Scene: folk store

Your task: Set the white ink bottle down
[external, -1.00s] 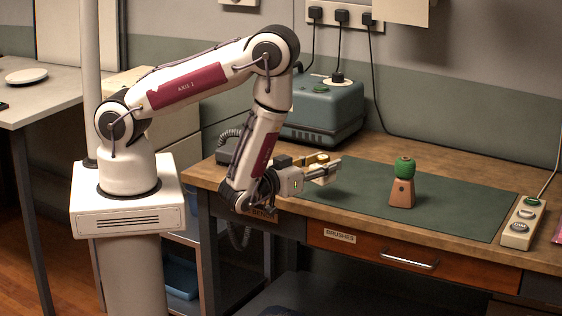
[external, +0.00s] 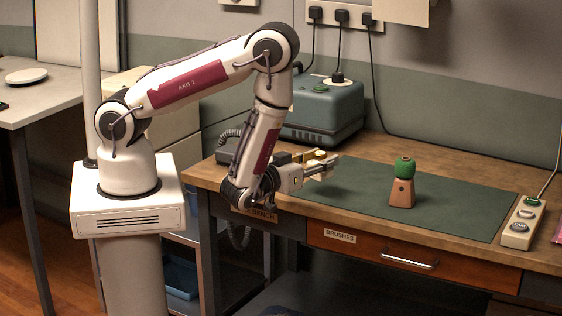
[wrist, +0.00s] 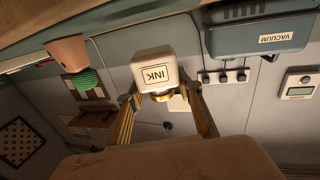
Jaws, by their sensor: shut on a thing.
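The white ink bottle (wrist: 153,65) is square, with a framed INK label and a gold cap (wrist: 162,95). In the wrist view, which is upside down, my gripper (wrist: 160,100) has one finger on each side at the cap end. It is shut on the bottle. The bottle is roughly upright in the room, base toward the bench. In the external view my gripper (external: 326,165) is above the left part of the green mat (external: 455,205); the bottle is hard to make out there among the fingers.
A grey-blue vacuum box (external: 325,110) is at the back left of the wooden bench. A switch strip (external: 523,222) lies at the right. The mat between gripper and figure is clear.

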